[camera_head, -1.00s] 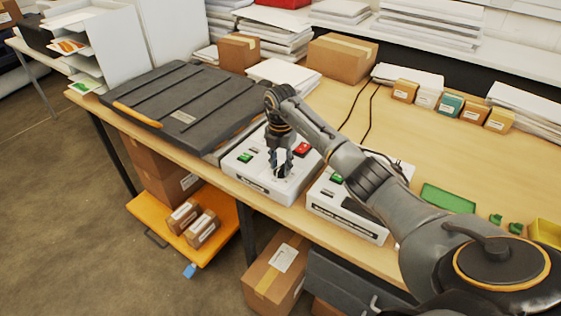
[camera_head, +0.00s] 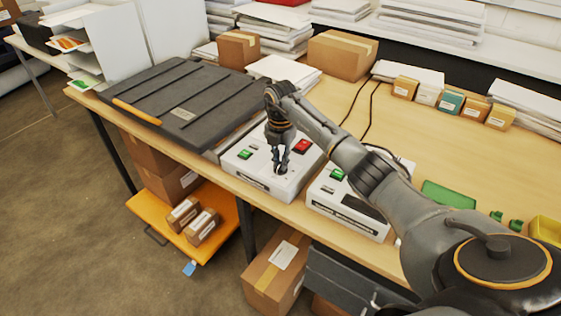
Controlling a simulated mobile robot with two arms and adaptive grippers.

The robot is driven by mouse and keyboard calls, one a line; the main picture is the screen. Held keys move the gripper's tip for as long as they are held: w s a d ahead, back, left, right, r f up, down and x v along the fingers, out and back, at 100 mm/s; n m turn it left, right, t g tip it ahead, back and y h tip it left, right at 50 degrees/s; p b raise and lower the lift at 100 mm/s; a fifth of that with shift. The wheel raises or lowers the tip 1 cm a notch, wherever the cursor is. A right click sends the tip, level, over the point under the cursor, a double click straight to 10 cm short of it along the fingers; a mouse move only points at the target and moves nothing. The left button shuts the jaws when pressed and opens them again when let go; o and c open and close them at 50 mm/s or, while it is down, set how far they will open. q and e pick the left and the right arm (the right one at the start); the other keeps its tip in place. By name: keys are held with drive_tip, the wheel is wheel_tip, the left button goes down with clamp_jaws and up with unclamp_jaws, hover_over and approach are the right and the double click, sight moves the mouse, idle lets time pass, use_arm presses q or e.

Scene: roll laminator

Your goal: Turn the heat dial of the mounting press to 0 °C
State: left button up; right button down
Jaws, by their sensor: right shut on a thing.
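A white control box (camera_head: 245,175) with a green button (camera_head: 245,154) and a red button (camera_head: 301,146) stands at the front edge of the table, beside the dark, ribbed press plate (camera_head: 180,98). My right gripper (camera_head: 281,168) points down over this box, shut on the small dark dial (camera_head: 281,170) on its top. The gripper mostly hides the dial, and I cannot read its setting or any scale. My left gripper is not in view.
A second white box (camera_head: 345,212) with a green button stands just to the right, under my right arm. Cartons (camera_head: 342,58), paper stacks and small boxes (camera_head: 450,102) line the back. An orange shelf (camera_head: 170,230) sits below the table.

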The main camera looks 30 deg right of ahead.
drive_tip(key=n+b, duration=0.2)
drive_tip(key=n, duration=0.2)
drive_tip(key=n+b, duration=0.2)
drive_tip(key=n, duration=0.2)
drive_tip(key=shift+n, duration=0.4)
drive_tip(key=n+b, duration=0.1)
drive_tip(key=n, duration=0.2)
drive_tip(key=shift+n, duration=0.3)
drive_tip(key=n+b, duration=0.2)
drive_tip(key=n, duration=0.2)
drive_tip(key=shift+w, duration=0.1)
drive_tip(key=n+b, duration=0.1)
drive_tip(key=n, duration=0.8)
drive_tip(key=shift+n+b, duration=0.3)
drive_tip(key=n, duration=0.4)
drive_tip(key=shift+r+b, duration=0.1)
drive_tip(key=shift+b, duration=0.2)
drive_tip(key=n, duration=0.4)
drive_tip(key=shift+n, duration=0.3)
